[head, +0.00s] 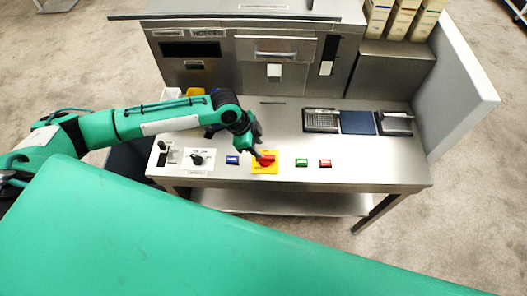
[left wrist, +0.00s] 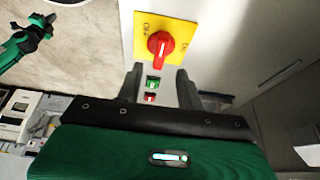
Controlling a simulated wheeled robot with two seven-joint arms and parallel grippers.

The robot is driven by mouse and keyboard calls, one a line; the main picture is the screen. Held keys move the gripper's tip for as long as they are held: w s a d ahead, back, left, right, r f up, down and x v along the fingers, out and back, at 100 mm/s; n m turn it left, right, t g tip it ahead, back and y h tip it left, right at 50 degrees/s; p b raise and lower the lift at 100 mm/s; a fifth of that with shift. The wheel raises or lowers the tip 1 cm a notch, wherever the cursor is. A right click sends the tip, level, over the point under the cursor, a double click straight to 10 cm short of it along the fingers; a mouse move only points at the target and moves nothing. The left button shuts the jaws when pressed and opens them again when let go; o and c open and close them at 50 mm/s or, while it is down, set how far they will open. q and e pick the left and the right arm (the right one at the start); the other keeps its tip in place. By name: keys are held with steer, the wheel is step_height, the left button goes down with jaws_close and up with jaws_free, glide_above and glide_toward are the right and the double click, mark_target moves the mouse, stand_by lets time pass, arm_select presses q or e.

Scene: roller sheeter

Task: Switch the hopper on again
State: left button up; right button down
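A red rotary switch (head: 267,160) sits on a yellow plate (head: 257,169) near the front edge of the steel table. It also shows in the left wrist view (left wrist: 160,44), its handle roughly upright in that picture; the plate's small marks are too blurred to read surely. My left gripper (head: 257,151) is over the plate, beside the red handle. In the left wrist view my left gripper (left wrist: 159,73) has its fingers apart with nothing held between them. Whether a fingertip touches the switch cannot be told. The steel hopper unit (head: 208,74) stands behind.
A blue button (head: 232,160) lies left of the switch; a green button (head: 301,162) and a red button (head: 325,163) lie right. A knob panel (head: 198,160) is further left. A keypad (head: 321,120) stands behind. A green-black arm part (left wrist: 25,40) shows small in the wrist view.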

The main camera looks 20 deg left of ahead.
mark_target(265, 157)
arm_select(q)
steer(key=shift+p+x, duration=0.35)
steer(key=shift+x, duration=2.4)
jaws_close()
